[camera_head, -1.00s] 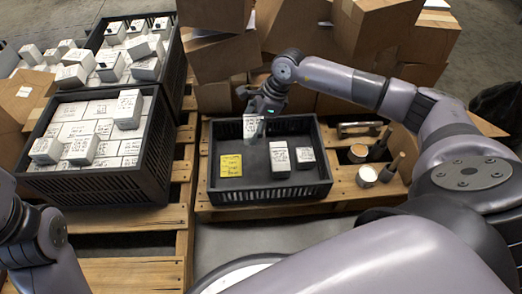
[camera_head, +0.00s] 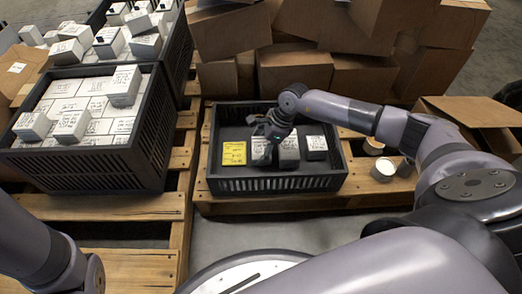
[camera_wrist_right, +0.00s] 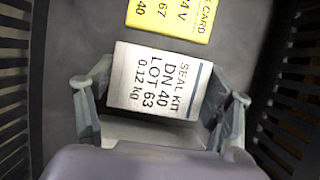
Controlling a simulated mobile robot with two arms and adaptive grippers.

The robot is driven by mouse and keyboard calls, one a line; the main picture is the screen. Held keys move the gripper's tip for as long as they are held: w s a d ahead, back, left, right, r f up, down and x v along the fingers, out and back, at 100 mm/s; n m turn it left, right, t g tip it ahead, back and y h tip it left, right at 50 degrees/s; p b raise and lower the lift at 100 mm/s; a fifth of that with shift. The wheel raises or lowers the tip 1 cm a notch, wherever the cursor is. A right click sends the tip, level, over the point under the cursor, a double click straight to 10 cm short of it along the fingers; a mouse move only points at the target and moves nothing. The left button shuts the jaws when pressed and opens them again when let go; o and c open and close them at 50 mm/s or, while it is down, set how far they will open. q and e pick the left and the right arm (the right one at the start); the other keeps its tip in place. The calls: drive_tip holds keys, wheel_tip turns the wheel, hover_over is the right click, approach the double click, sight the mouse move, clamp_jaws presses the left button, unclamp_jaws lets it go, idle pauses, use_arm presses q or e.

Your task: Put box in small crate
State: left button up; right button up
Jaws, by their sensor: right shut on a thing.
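The small black crate (camera_head: 275,184) stands on a wooden pallet in the middle of the head view. My right gripper (camera_head: 268,133) is down inside it, shut on a white box (camera_head: 261,151). In the right wrist view the held box (camera_wrist_right: 158,82) reads "SEAL KIT DN 40 LOT 63" and sits between the two fingers (camera_wrist_right: 166,97). The box is low over the crate floor; I cannot tell whether it touches. My left gripper is out of view.
Large black crates (camera_head: 150,150) full of white boxes stand at the left. Brown cartons (camera_head: 295,68) are piled behind the small crate. Round cans (camera_head: 383,170) stand on the pallet to its right, close under my right arm.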

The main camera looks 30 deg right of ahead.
drive_tip(key=shift+f, duration=0.1)
drive_tip(key=o, duration=1.2)
